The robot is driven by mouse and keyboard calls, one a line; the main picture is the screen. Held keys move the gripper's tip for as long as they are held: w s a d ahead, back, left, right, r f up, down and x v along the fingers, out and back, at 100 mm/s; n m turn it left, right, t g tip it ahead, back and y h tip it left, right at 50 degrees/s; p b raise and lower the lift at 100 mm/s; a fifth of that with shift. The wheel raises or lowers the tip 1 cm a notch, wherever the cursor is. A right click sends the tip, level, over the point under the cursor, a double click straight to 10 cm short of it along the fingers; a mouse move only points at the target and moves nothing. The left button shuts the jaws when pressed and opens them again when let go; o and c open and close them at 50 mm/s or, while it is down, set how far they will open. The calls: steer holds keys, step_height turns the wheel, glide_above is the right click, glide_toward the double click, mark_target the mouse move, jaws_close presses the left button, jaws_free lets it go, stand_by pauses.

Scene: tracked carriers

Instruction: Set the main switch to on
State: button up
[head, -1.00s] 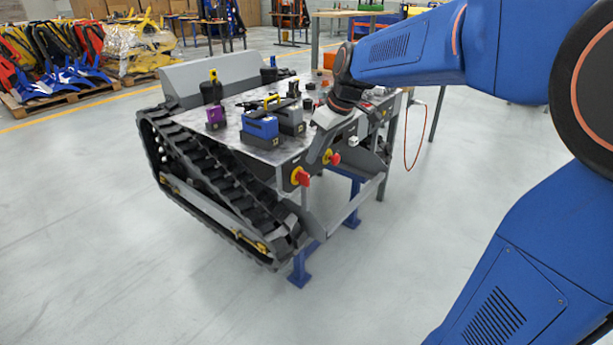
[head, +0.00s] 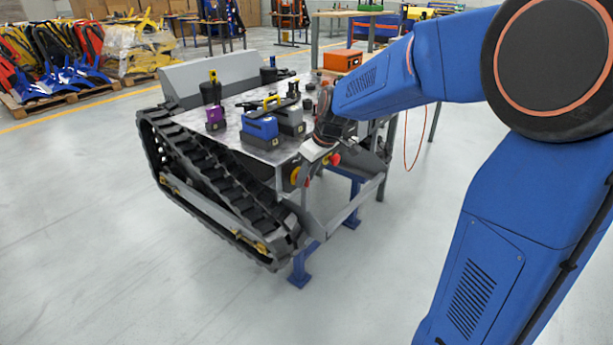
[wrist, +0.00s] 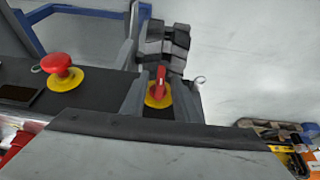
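The main switch (wrist: 158,90) is a red handle on a round yellow plate. In the wrist view its handle points along the picture's vertical; I cannot read its on or off marks. In the head view the switch (head: 295,176) is at the front corner of the tracked carrier (head: 265,155), partly covered by my gripper. My gripper (head: 305,168) is at the switch, reaching down from the upper right. In the wrist view my gripper (wrist: 161,84) is open, with one grey finger on each side of the handle. I cannot tell whether they touch it.
A red mushroom button (wrist: 62,65) on a yellow base is close beside the switch. Blue (head: 260,126) and grey battery-like boxes and a purple-marked part (head: 215,118) stand on the carrier's top. The floor (head: 130,240) in front is clear.

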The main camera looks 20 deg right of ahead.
jaws_close()
steer(key=shift+d, duration=0.1)
steer(key=shift+w+d+f+m+g+y, duration=0.2)
steer(key=shift+m+g+y, duration=0.35)
steer(key=shift+g+y, duration=1.05)
steer(key=shift+w+d+f+m+g+y, duration=0.2)
steer(key=shift+m+g+y, duration=0.5)
steer(key=shift+y, duration=1.65)
steer(key=shift+w+d+f+m+g+y, duration=0.1)
steer(key=shift+d+f+m+g+y, duration=0.25)
steer(key=shift+g+y, duration=1.3)
steer(key=shift+a+r+t+y, duration=0.1)
steer(key=shift+t+y, duration=0.25)
steer(key=shift+y, duration=0.05)
jaws_free()
